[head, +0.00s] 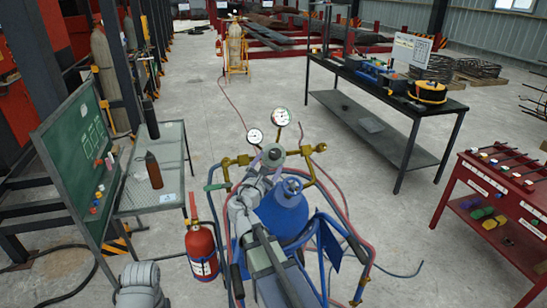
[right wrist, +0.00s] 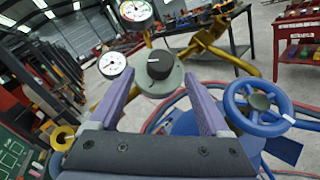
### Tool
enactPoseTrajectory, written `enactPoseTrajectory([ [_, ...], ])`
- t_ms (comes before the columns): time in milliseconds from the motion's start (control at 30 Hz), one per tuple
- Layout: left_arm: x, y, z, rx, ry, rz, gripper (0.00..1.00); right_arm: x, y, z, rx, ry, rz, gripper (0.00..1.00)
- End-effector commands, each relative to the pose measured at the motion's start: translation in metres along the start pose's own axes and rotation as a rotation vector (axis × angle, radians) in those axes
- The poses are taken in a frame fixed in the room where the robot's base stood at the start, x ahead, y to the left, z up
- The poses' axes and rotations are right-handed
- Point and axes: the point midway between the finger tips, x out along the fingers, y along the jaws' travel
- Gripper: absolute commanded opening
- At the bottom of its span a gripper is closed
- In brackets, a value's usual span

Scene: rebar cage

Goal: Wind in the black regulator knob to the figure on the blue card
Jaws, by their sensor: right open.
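The black regulator knob (right wrist: 160,64) sits on a round grey-green regulator body in the right wrist view, with a white mark on its top. In the head view the regulator (head: 273,154) stands above the blue cylinder, its knob hard to make out. My right gripper (right wrist: 160,92) is open; its two purple-grey fingers stand either side of the regulator, and the knob shows between and beyond their tips. I cannot tell whether they touch. Two dial gauges (head: 281,117) rise beside it. A small pale bluish card (head: 166,198) lies on the left bench, too small to read. My left gripper is out of view.
A blue handwheel (right wrist: 258,108) is close right of the fingers. Brass fittings (head: 237,161) and red and blue hoses surround the regulator. A red extinguisher (head: 201,250) stands at left, near the green board (head: 82,150). A black bench (head: 385,88) and red cart (head: 500,195) stand right.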

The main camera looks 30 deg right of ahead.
Motion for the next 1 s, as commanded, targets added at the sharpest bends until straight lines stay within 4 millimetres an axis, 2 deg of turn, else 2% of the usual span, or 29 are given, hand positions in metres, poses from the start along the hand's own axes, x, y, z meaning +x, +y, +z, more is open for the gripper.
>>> enactPoseTrajectory([
  [33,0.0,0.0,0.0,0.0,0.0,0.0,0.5,0.011,0.001,-0.001,0.0,-0.001,-0.002,0.81],
  [100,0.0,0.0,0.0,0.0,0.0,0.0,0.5,0.021,0.001,-0.001,0.001,-0.001,-0.002,0.81],
  [300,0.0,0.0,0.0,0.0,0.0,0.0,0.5,0.04,0.001,-0.001,0.001,0.0,-0.001,0.81],
  [700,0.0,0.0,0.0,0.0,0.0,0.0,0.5,0.045,0.0,0.0,0.001,0.001,0.0,0.8],
  [1000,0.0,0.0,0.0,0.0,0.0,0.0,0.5,0.044,0.0,0.0,0.001,0.001,0.0,0.46],
])
